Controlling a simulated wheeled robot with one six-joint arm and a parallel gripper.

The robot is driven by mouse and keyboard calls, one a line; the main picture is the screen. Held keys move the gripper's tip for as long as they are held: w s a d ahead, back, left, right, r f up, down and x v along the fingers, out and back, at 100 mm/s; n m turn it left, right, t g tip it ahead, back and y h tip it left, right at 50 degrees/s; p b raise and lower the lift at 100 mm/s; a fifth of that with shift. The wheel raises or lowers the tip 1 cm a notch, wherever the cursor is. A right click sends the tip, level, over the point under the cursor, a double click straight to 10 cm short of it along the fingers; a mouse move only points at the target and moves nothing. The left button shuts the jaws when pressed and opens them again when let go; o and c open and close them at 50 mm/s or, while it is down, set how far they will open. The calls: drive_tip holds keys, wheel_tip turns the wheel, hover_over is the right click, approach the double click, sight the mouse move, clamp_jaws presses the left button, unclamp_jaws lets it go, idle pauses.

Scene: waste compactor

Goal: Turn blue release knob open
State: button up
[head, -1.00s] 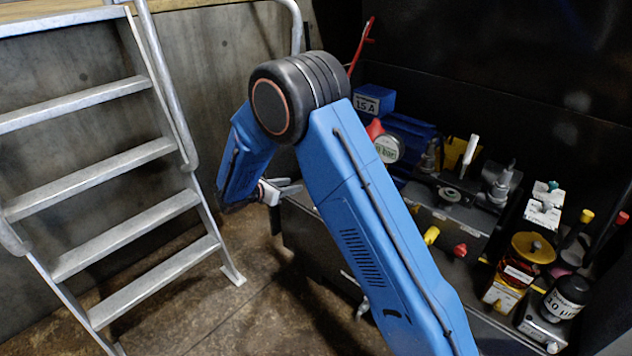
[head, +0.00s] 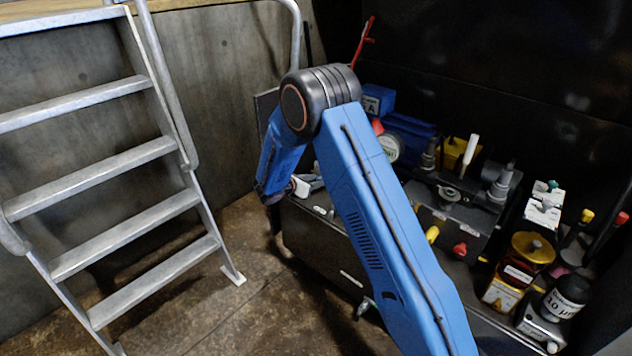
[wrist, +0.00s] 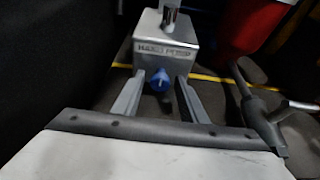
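The blue release knob (wrist: 160,80) shows in the wrist view on the lower front of a grey metal block labelled HAND PUMP (wrist: 163,50). My gripper (wrist: 158,88) is open, with one finger on each side of the knob. I cannot tell whether the fingers touch the knob. In the head view my arm bends down beside the dark cabinet, and the fingertips and the knob are hidden there.
A red rounded part (wrist: 250,25) and a grey lever-like fitting (wrist: 268,122) are to the right in the wrist view. In the head view, a metal ladder (head: 110,180) stands left, and a dark cabinet (head: 320,240) carries several fittings.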

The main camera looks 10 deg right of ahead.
drive_tip(key=shift+w+d, duration=0.1)
drive_tip(key=shift+d, duration=0.1)
drive_tip(key=c, duration=0.9)
drive_tip(key=shift+c, duration=0.2)
drive_tip(key=shift+f+m+t+y, duration=0.1)
drive_tip(key=shift+m+t+y, duration=0.4)
drive_tip(key=shift+m+t, duration=0.5)
drive_tip(key=shift+s+d+m+t+y, duration=0.15)
drive_tip(key=shift+m+t+y, duration=0.1)
drive_tip(key=shift+m, duration=0.5)
drive_tip(key=shift+s+a+m+t+y, duration=0.15)
drive_tip(key=shift+m+t, duration=0.1)
drive_tip(key=shift+m, duration=0.5)
drive_tip(key=shift+d, duration=0.1)
drive_tip(key=o, duration=0.9)
